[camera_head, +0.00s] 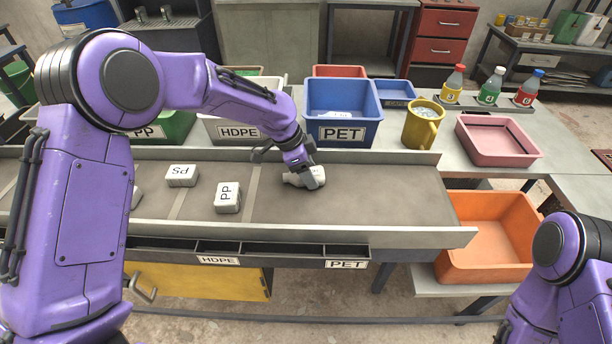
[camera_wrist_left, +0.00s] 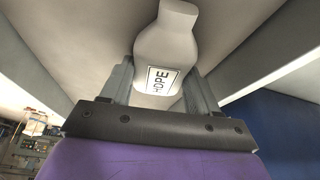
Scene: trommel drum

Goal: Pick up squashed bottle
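A pale squashed bottle (camera_head: 292,180) lies on the grey conveyor belt, in front of the blue PET bin. My left gripper (camera_head: 306,178) is down at it from above and hides part of it. In the left wrist view the bottle (camera_wrist_left: 167,45) shows an HDPE label and lies between the two fingers of my left gripper (camera_wrist_left: 160,82). The fingers are apart, one on each side of the bottle. Whether they press on it I cannot tell. My right gripper is outside the views; only part of my right arm shows.
On the belt to the left lie a PP block (camera_head: 228,197) and another labelled block (camera_head: 181,176). Behind the belt stand the blue PET bin (camera_head: 343,133), HDPE bin (camera_head: 240,132) and yellow mug (camera_head: 422,125). An orange bin (camera_head: 486,273) stands at right. The belt's right end is clear.

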